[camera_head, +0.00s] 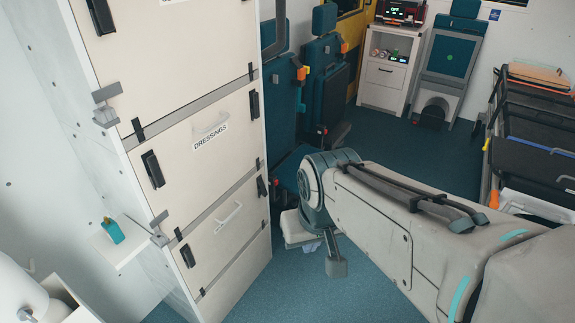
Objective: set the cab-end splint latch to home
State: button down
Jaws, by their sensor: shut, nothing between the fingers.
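A tall cream cabinet (176,118) with stacked fronts stands at the left. The middle front (228,165) reads DRESSINGS; the label above is cut off, and I see no readable splint label. Black latches sit on both edges of the fronts: the middle one has a left latch (153,169) and a right latch (254,104). The lower front has a left latch (187,255) and a right latch (262,186). I cannot tell which is the cab-end splint latch or its setting. My gripper (336,266) hangs low, right of the cabinet, apart from it, shut and empty.
Teal seats (325,85) stand behind the cabinet. A white cabinet (386,75) is at the back. A stretcher (535,130) is at the right. A small shelf with a teal bottle (113,230) is at the left. The blue floor (405,150) is clear in the middle.

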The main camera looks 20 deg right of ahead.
aim_at(264, 193)
jog(key=z, duration=0.65)
jog(key=i, duration=1)
jog(key=u, duration=0.3)
